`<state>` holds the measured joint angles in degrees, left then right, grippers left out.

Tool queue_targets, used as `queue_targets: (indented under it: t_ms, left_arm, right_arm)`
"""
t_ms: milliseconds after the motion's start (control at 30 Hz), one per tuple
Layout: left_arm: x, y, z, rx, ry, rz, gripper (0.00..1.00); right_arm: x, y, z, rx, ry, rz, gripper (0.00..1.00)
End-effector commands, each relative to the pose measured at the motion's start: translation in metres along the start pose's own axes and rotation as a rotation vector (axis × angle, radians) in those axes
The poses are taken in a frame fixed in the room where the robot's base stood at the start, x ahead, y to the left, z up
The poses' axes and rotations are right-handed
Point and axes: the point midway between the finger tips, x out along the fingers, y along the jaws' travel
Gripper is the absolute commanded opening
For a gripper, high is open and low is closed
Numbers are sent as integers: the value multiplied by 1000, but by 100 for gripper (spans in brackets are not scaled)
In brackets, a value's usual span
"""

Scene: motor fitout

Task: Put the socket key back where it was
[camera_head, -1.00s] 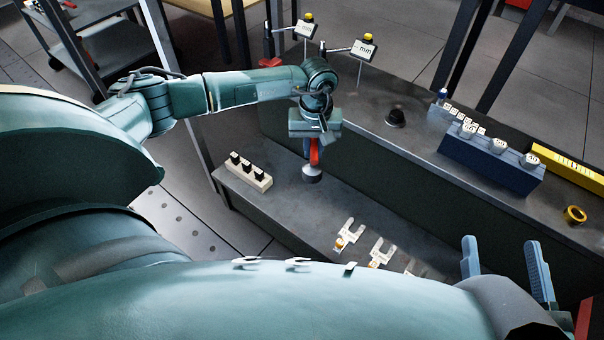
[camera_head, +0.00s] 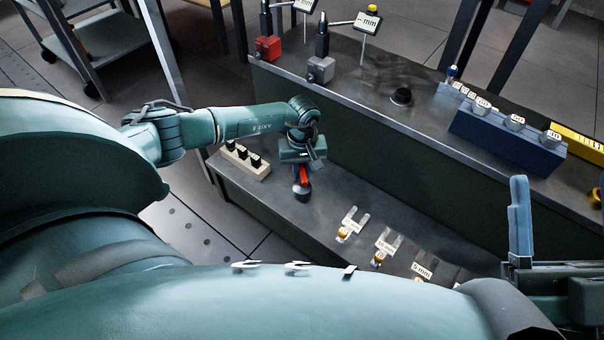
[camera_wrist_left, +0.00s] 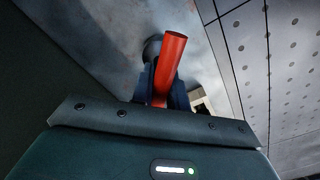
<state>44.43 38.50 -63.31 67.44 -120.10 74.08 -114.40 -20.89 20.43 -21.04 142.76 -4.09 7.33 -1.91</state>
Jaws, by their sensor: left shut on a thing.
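The socket key has a red handle (camera_head: 305,176) and a dark round end (camera_head: 302,191) pointing down. My left gripper (camera_head: 303,168) is shut on it and holds it over the lower grey bench, just right of the pale block. I cannot tell whether the round end touches the bench. In the left wrist view the red handle (camera_wrist_left: 171,65) stands up between the dark blue fingers (camera_wrist_left: 163,92), with the round end (camera_wrist_left: 152,47) partly hidden behind it. My right gripper (camera_head: 562,215) is at the right edge, its blue fingers apart and empty, one mostly cut off.
A pale block (camera_head: 258,171) with black pieces stands on the lower bench (camera_head: 275,211). Forked pieces with mm labels (camera_head: 385,246) lie to the right. The upper bench carries red (camera_head: 268,47) and grey (camera_head: 320,69) vices, a black round piece (camera_head: 402,97) and a blue block (camera_head: 490,134).

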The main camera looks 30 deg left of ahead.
Motion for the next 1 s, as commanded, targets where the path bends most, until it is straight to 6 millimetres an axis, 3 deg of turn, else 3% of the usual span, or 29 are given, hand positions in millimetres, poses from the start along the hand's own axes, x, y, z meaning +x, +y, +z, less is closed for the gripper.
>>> queue_targets:
  t_ms: [433,467,700,1000]
  left_arm:
    - [10,1,-1,0,2,2,0]
    - [9,0,-1,0,1,1,18]
    - [9,0,0,0,1,0,37]
    - [6,0,0,0,1,1,37]
  right_arm:
    - [2,2,-6,-33,53,-6,65]
    - [3,2,-7,-34,54,-6,65]
    - [3,2,-6,-32,51,-5,65]
    - [5,3,-9,-30,49,-5,65]
